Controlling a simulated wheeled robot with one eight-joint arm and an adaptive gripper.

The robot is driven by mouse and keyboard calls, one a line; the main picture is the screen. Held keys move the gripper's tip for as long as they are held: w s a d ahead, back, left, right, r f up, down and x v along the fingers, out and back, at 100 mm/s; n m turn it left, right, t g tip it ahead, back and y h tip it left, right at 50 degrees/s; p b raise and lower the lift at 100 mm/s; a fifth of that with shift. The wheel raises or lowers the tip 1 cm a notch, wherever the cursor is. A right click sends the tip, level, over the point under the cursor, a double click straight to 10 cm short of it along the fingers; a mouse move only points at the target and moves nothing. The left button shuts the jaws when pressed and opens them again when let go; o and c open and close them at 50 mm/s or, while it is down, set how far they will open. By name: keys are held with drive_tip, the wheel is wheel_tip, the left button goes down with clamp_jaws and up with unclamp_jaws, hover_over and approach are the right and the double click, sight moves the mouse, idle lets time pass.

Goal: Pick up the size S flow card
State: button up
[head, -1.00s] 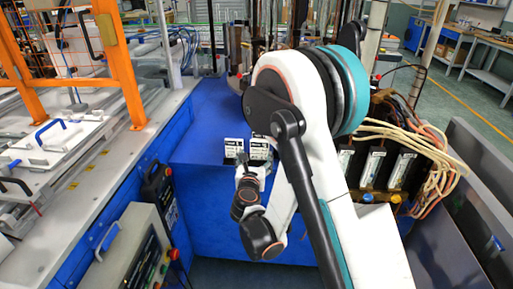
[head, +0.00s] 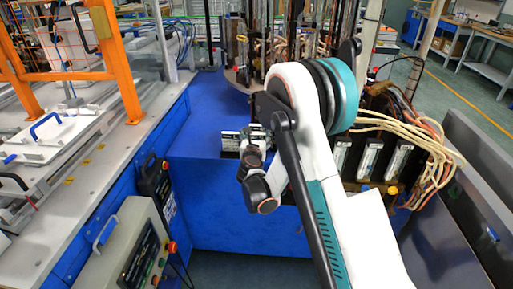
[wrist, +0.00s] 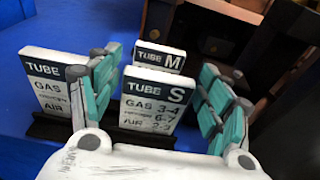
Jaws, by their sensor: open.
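The size S flow card (wrist: 152,100), white with a black "TUBE S" header, stands upright in the wrist view. My gripper (wrist: 160,90) is open, with one teal-padded finger on each side of this card. I see a gap at the right of the card; the left finger is close to its left edge. Contact cannot be told. The size M card (wrist: 160,57) stands behind it. Another TUBE card (wrist: 52,80) stands at the left, its size letter hidden by the left finger. In the head view, my gripper (head: 256,138) is at the cards and largely hides them.
The cards stand in a dark holder (wrist: 50,130) on the blue table (head: 200,125). A brown block structure (wrist: 215,30) stands close behind and right of the cards. Cables and glass-fronted meters (head: 370,158) are right of my arm. The table's left part is clear.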

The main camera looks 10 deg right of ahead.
drive_tip(key=shift+w+d, duration=0.15)
drive_tip(key=shift+w, duration=0.35)
drive_tip(key=c, duration=0.9)
drive_tip(key=shift+o, duration=0.2)
